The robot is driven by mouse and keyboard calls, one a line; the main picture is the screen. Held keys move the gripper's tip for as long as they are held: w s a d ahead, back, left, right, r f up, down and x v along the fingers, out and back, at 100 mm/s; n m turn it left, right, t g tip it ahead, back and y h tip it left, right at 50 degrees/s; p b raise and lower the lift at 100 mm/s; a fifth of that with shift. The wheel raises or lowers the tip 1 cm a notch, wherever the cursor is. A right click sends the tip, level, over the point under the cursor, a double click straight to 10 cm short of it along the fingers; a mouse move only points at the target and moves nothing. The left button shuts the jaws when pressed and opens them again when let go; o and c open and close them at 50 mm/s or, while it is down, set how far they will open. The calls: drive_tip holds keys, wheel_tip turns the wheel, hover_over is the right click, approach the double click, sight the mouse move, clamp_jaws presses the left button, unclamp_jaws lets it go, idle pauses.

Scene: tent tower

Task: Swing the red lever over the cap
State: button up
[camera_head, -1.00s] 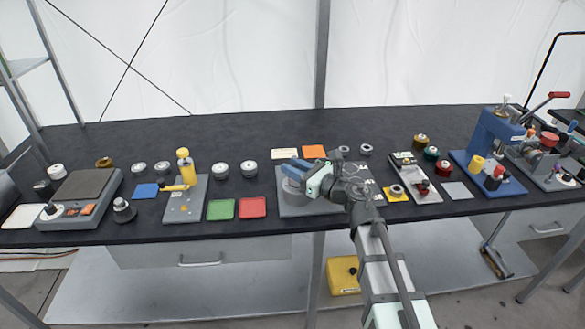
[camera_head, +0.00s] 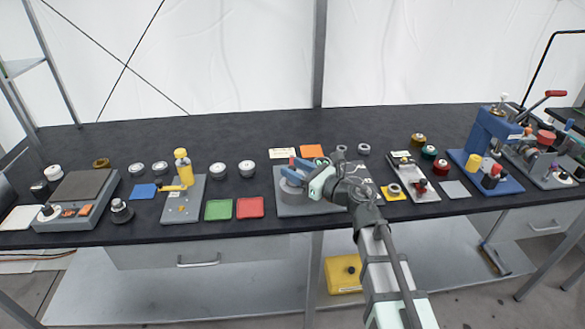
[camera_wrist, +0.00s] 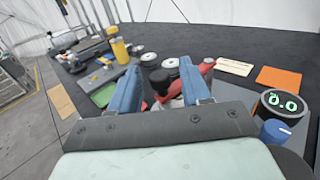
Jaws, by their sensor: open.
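My gripper (camera_wrist: 160,68) is open, its two blue fingers apart. It is low over a grey base plate (camera_head: 310,208) near the front middle of the table; its fingers also show in the head view (camera_head: 293,170). In the wrist view, the red lever (camera_wrist: 206,67) shows beside and behind the right finger, with more red low between the fingers. A black knob (camera_wrist: 160,77) stands between the fingers, and I see no clear grip on it. The cap cannot be made out clearly; my gripper hides much of the fixture.
A dark cylinder with a green lit face (camera_wrist: 283,103) and a blue knob (camera_wrist: 275,131) are close on the right. An orange square (camera_head: 312,151) lies behind the fixture. Green (camera_head: 219,209) and red (camera_head: 250,207) trays lie to the left. The back of the table is mostly clear.

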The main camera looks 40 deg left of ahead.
drive_tip(key=d, duration=1.2)
drive_tip(key=shift+d, duration=0.2)
